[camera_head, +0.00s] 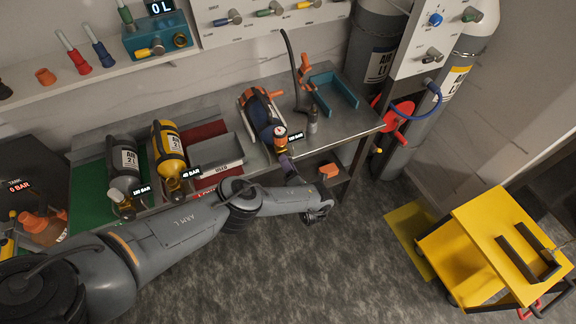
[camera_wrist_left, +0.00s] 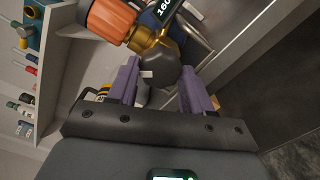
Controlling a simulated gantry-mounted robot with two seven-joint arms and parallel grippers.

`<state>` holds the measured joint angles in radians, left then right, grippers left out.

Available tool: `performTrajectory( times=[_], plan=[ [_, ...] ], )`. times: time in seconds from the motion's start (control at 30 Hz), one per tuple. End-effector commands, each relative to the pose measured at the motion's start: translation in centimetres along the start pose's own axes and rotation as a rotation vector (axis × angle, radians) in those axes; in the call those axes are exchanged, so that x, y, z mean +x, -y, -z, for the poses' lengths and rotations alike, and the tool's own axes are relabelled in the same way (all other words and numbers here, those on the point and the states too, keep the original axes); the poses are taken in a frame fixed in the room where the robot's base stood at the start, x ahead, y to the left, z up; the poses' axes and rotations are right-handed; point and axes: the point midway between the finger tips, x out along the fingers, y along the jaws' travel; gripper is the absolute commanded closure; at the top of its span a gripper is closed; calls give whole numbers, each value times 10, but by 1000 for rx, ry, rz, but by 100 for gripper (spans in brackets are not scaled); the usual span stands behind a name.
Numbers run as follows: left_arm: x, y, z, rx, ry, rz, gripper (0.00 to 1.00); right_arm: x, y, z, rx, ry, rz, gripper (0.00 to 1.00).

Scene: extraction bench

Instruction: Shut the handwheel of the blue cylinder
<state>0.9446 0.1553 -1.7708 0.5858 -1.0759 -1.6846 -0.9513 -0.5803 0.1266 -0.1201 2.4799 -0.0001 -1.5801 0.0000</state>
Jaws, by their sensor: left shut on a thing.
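The blue cylinder (camera_head: 262,116) lies on the metal bench, its valve end towards me. It has a brass valve (camera_wrist_left: 152,42) with an orange fitting (camera_wrist_left: 112,20) and a small display. The dark handwheel (camera_wrist_left: 158,78) sits at the end of the valve, between the purple fingers of my left gripper (camera_wrist_left: 162,84). That gripper also shows in the head view (camera_head: 286,160), at the bench's front edge, shut on the handwheel. In the head view the handwheel is mostly hidden by the fingers. My right gripper is not in view.
A yellow cylinder (camera_head: 169,150) and a grey cylinder (camera_head: 124,155) lie further left on the bench. A red-lined tray (camera_head: 230,150) is between them and the blue one. A teal holder (camera_head: 336,92) stands to the right. A yellow cart (camera_head: 480,235) stands on the floor at right.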

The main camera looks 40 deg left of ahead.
Motion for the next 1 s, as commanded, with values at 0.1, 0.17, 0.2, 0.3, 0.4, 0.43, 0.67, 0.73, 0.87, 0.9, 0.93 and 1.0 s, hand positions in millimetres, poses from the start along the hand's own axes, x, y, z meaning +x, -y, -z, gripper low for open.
performTrajectory(
  times=[0.1,0.17,0.2,0.3,0.4,0.43,0.67,0.73,0.87,0.9,0.93,1.0],
  plan=[
    [-1,0,-1,110,1,0,81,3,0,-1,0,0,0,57],
    [-1,0,-1,167,1,0,81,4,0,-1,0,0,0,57],
    [-1,0,-1,204,2,0,81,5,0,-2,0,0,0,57],
    [0,0,-1,295,2,-1,81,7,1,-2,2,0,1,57],
    [0,0,-1,379,2,-2,81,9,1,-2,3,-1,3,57],
    [0,0,-1,402,2,-1,81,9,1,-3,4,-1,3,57],
    [-1,0,-1,547,2,0,81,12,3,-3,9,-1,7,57],
    [-1,0,-1,579,1,0,81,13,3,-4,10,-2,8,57],
    [0,-1,-1,621,1,-1,81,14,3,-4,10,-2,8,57],
    [0,-1,-1,630,1,-1,81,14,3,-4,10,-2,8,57],
    [0,-1,-1,636,1,-1,81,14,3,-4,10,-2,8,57],
    [0,-1,-1,645,1,-1,81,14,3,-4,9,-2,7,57]
  ],
)
